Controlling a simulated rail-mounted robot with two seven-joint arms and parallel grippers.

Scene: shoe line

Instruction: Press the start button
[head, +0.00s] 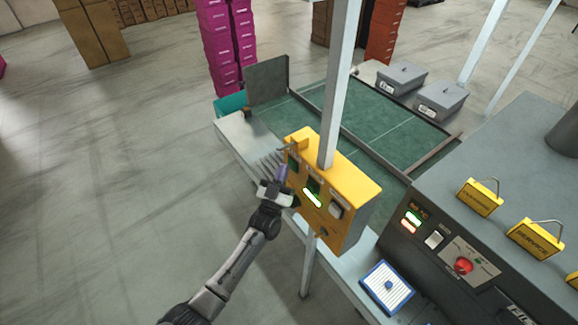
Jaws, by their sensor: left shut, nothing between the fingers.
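A yellow control box (357,189) is fixed to a pale upright post above the line. Its front face carries a bright green lit element (312,197), a dark green element (313,185) above it, and a pale switch (336,211) to the right. Their labels are too small to read, so I cannot tell which is the start button. My left gripper (282,173) is shut and empty, with its fingertips at the left part of the box's front face. I cannot tell whether they touch it. My right gripper is out of view.
A green-topped table (388,138) with grey lidded boxes (441,99) behind it lies beyond the control box. A grey machine with a red knob (464,265) and yellow tags (480,197) stands at the right. A blue-edged pad (398,284) lies below. The floor at left is clear.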

